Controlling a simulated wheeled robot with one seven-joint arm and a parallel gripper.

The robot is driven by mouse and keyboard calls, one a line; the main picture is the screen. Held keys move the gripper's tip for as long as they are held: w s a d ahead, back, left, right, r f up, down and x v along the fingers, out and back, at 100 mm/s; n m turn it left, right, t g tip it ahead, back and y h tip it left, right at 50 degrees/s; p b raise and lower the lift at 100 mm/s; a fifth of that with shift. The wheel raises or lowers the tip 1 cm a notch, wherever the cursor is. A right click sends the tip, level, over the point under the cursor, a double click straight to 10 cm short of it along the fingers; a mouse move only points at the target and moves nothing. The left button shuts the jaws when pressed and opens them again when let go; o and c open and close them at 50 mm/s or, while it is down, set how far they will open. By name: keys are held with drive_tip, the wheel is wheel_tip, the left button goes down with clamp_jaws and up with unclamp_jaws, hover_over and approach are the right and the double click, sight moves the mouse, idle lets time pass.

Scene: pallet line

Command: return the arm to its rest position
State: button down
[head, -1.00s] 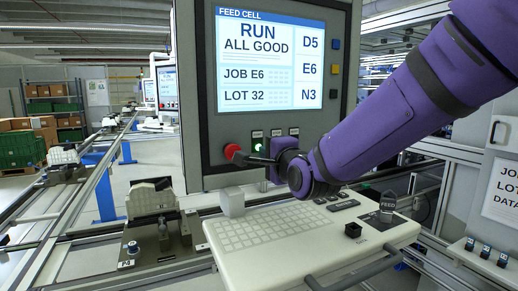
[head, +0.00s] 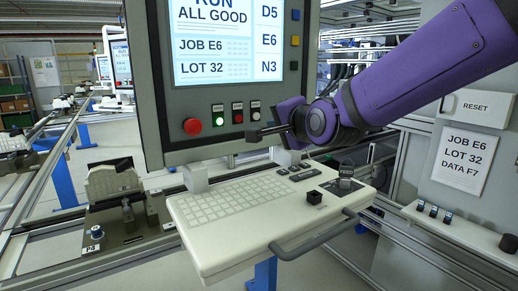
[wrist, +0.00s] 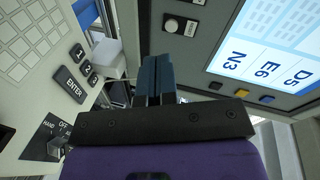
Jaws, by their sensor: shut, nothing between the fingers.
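My purple arm reaches in from the upper right of the head view. My gripper (head: 252,136) points left, just below and right of the panel's row of buttons, above the back edge of the keyboard shelf. Its dark fingers are shut together with nothing between them. In the wrist view the two fingers (wrist: 156,78) lie side by side, with the panel to the right and the keyboard shelf to the left. I cannot tell the exact gap between the fingertips and the panel.
The control panel (head: 150,75) with its lit screen (head: 228,40) and red button (head: 192,126) stands behind the gripper. The keyboard shelf (head: 215,255) with a selector switch (head: 346,172) lies below. A RESET cabinet (head: 482,125) stands right. A conveyor fixture (head: 115,180) is at left.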

drive_tip(key=s+d+n+g+h, duration=0.2)
drive_tip(key=s+d, duration=0.3)
drive_tip(key=d, duration=0.4)
drive_tip(key=s+d+n+g+h, duration=0.1)
drive_tip(key=s+d+n+h, duration=0.1)
drive_tip(key=s+d, duration=0.55)
drive_tip(key=s+d+f+n+g+h, duration=0.1)
drive_tip(key=s+d+f+n+g, duration=0.1)
drive_tip(key=s+d, duration=0.3)
drive_tip(key=s+d+f+n+g+h, duration=0.2)
drive_tip(key=s+d, duration=0.4)
drive_tip(key=s, duration=0.4)
drive_tip(key=shift+s+d+f+n+g, duration=0.15)
drive_tip(key=shift+d+f+n+g, duration=0.25)
drive_tip(key=shift+f, duration=0.3)
drive_tip(key=shift+a, duration=0.1)
